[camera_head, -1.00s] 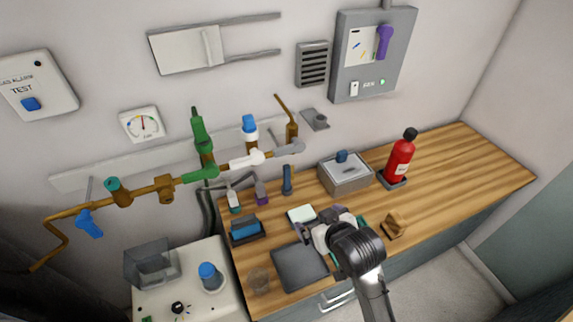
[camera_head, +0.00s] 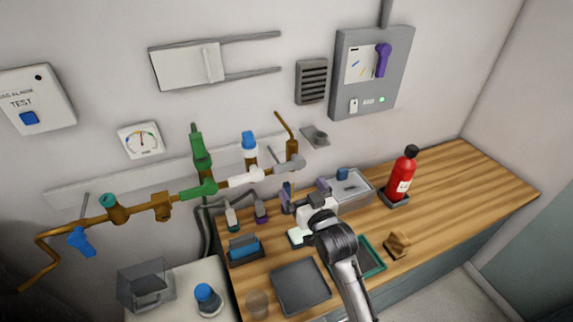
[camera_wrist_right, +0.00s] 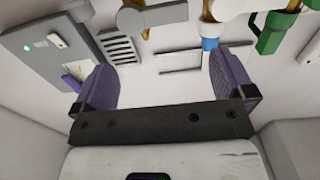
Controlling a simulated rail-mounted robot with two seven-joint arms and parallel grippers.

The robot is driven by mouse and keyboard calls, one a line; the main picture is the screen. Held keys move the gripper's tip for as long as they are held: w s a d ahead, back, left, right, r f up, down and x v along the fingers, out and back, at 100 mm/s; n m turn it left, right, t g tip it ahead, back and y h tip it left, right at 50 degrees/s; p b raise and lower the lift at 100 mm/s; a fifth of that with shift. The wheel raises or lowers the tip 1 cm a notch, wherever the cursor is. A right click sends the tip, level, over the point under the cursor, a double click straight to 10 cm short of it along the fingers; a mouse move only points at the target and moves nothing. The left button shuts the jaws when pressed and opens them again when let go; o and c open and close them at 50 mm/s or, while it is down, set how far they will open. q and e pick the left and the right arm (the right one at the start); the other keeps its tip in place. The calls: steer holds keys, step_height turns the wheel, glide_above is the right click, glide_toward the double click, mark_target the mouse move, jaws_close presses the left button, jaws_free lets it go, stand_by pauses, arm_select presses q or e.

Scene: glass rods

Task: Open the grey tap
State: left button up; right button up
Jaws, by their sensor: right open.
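My right gripper (camera_head: 304,194) is open and empty, below the grey tap and above the back of the counter, apart from the tap. Its purple fingers (camera_wrist_right: 165,82) stand wide apart in the wrist view with nothing between them. My left gripper is not in view.
A white tap with a blue top (camera_head: 249,146) and a green tap (camera_head: 201,155) are on the same pipe to the left. A grey box (camera_head: 350,195) and a red extinguisher (camera_head: 401,177) stand on the wooden counter (camera_head: 463,185). A grey panel (camera_head: 370,70) hangs above.

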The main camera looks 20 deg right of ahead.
mark_target(287, 169)
steer(key=w, duration=1.1)
steer(key=c, duration=1.1)
steer(key=shift+f+n+p, duration=0.15)
steer(key=shift+n+p, duration=0.85)
steer(key=shift+n, duration=0.1)
steer(key=shift+f+n+p, duration=0.3)
steer(key=shift+f+n, duration=0.05)
steer(key=shift+n, duration=0.35)
steer(key=shift+f+n, duration=0.45)
steer(key=shift+n, duration=0.45)
